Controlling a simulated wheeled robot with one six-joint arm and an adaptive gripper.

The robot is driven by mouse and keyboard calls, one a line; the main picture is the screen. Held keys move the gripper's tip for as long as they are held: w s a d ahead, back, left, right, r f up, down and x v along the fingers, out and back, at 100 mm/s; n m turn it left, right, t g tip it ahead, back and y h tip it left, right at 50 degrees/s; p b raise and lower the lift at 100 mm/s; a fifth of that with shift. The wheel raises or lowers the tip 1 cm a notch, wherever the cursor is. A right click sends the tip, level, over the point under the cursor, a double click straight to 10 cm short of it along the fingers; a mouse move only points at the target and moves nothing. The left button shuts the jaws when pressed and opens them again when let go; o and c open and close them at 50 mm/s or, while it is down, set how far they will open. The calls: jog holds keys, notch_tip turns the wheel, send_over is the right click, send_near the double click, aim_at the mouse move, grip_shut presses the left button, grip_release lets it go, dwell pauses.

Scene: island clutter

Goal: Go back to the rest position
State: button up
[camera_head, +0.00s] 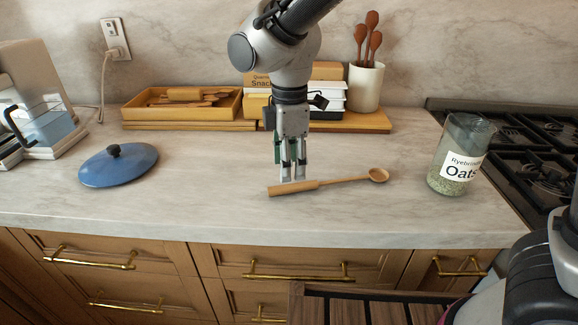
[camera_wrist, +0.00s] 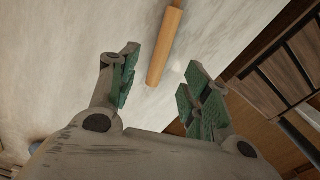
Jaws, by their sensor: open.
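My gripper (camera_head: 292,175) points down over the marble counter, close to a wooden spoon (camera_head: 335,183). The spoon lies on the counter with its thick handle end at the left and its round bowl at the right. In the wrist view my gripper (camera_wrist: 162,88) has its two green-padded fingers spread apart with nothing between the pads. The spoon's handle (camera_wrist: 165,48) shows beyond the fingertips there. The spoon's bowl is out of the wrist view.
A blue lid (camera_head: 118,167) lies at the left. A glass oats jar (camera_head: 461,155) stands at the right by the stove (camera_head: 530,140). Behind are a wooden tray (camera_head: 180,113), boxes, and a white crock (camera_head: 366,88) of wooden spoons. Counter between lid and spoon is clear.

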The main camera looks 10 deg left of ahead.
dwell(0.3)
jog(key=shift+m, duration=0.3)
jog(key=shift+s+d+f+m, duration=0.1)
jog(key=shift+s+d+m, duration=0.15)
jog(key=shift+m, duration=0.35)
jog(key=shift+s+d+f+m+h, duration=0.2)
jog(key=shift+s+d+f+m, duration=0.1)
jog(key=shift+d+m, duration=0.15)
jog(key=shift+s+d+f+m+h, duration=0.25)
jog(key=shift+d+m, duration=0.1)
jog(key=shift+d, duration=0.2)
jog(key=d, duration=0.1)
jog(key=d+m, duration=0.1)
jog(key=d+r+m, duration=0.1)
jog(key=shift+s+d+r+g, duration=0.1)
jog(key=shift+s+d+g, duration=0.05)
jog(key=shift+s+g, duration=0.15)
jog(key=s+d+r+m+t, duration=0.1)
jog(key=d+m, duration=0.4)
jog(key=d, duration=0.7)
jog(key=s+d+r+m+t, duration=0.2)
jog(key=s+d+r+m, duration=0.2)
jog(key=d, duration=0.8)
jog(key=s+d+r+m+t, duration=0.1)
jog(key=d+r+m, duration=0.5)
jog(key=d, duration=0.6)
jog(key=shift+s+m+t+y, duration=0.4)
jog(key=shift+s+m, duration=0.3)
jog(key=shift+s, duration=0.15)
jog(key=shift+c, duration=0.2)
